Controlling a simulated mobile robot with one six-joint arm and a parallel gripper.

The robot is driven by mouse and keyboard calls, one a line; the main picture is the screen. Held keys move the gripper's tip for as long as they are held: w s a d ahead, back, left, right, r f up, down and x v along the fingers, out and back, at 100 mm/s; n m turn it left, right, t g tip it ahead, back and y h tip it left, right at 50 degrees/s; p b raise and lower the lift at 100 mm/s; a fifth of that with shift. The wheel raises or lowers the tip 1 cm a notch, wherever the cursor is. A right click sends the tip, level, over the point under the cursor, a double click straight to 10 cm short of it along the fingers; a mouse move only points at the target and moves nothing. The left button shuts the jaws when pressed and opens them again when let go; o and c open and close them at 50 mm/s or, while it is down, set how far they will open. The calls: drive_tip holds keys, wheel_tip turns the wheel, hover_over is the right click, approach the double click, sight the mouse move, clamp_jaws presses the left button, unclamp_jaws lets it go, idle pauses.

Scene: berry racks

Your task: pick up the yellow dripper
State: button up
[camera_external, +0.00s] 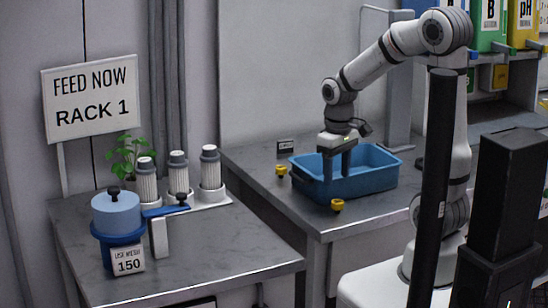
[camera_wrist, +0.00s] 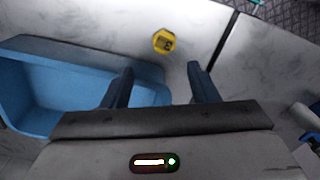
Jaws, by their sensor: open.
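Two small yellow pieces show in the external view. One yellow dripper (camera_external: 281,171) sits on the grey bench left of the blue tub, and another yellow dripper (camera_external: 337,205) sits at the tub's front, near the bench edge. My gripper (camera_external: 338,178) points down in front of or over the blue tub (camera_external: 375,183), empty; I cannot tell its exact height. In the wrist view my gripper (camera_wrist: 160,80) has its two dark fingers apart. One yellow dripper (camera_wrist: 164,41) lies on the pale bench beyond the fingertips, between their lines; nothing touches it.
The blue tub (camera_wrist: 35,85) fills the left of the wrist view. A side table (camera_external: 200,240) at left holds several grey-capped white cylinders (camera_external: 178,174), a round blue container (camera_external: 117,215), a plant (camera_external: 128,155) and a "150" card (camera_external: 128,261). A sign reads "FEED NOW RACK 1" (camera_external: 92,95).

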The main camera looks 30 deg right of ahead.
sight(338, 201)
drive_tip(key=f, duration=0.2)
drive_tip(key=s+f, duration=0.1)
drive_tip(key=f, duration=0.2)
drive_tip(key=shift+s+a+f, duration=0.1)
drive_tip(key=shift+s+f, duration=0.15)
drive_tip(key=shift+f, duration=0.05)
drive_tip(key=shift+w+f, duration=0.1)
drive_tip(key=shift+f, duration=0.4)
drive_tip(key=shift+c, duration=0.5)
drive_tip(key=c, duration=0.9)
